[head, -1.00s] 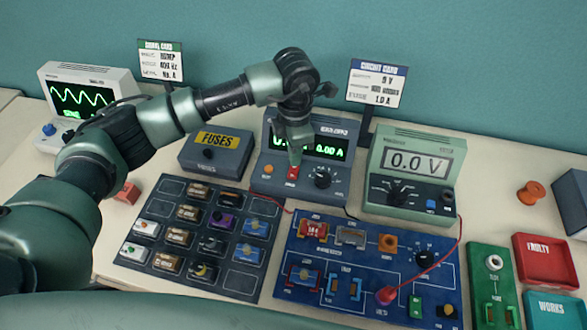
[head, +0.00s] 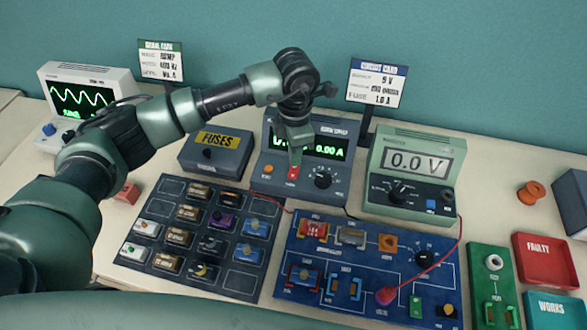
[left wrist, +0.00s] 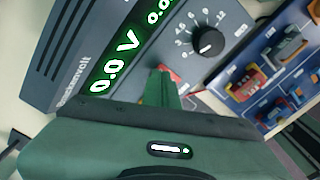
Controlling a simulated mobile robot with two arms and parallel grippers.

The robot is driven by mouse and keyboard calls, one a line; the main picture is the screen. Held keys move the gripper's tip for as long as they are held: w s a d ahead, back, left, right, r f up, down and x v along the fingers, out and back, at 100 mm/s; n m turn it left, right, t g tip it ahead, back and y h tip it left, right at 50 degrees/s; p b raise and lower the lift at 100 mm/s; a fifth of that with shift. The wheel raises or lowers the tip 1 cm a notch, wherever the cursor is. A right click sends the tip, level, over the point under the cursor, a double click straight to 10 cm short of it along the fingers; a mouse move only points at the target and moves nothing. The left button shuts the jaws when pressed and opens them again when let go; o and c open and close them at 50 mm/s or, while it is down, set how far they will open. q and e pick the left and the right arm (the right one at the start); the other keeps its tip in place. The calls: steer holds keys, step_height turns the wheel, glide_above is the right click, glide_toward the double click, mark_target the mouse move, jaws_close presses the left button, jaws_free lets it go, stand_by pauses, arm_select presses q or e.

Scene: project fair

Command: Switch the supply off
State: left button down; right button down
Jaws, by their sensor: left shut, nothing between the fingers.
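The bench power supply (head: 262,160) is a grey-blue box at the back middle. Its green display reads 0.00 A at the right in the head view and 0.0 V in the left wrist view. A red switch (head: 293,173) sits low on its front, left of a black dial (head: 323,178). My left gripper (head: 294,160) is shut and empty, pointing down with its tips at or just above the red switch; I cannot tell if they touch. In the left wrist view the green fingers (left wrist: 165,88) partly cover the red switch. My right gripper is not in view.
A multimeter (head: 430,142) reading 0.0 V stands right of the supply, a fuses box (head: 215,152) left. In front lie a dark parts tray (head: 163,206) and a blue circuit board (head: 330,262). A red lead (head: 440,262) loops near the multimeter.

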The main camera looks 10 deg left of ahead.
arm_select(q)
steer(key=shift+f+b, duration=0.9)
steer(key=shift+f, duration=0.15)
steer(key=shift+s+r, duration=0.1)
stand_by(0.3)
steer(key=shift+w+r+p, duration=0.2)
steer(key=shift+r+p, duration=0.25)
steer(key=shift+r, duration=0.3)
steer(key=shift+s+r+p, duration=0.1)
steer(key=shift+r+p, duration=0.95)
steer(key=shift+r, duration=1.65)
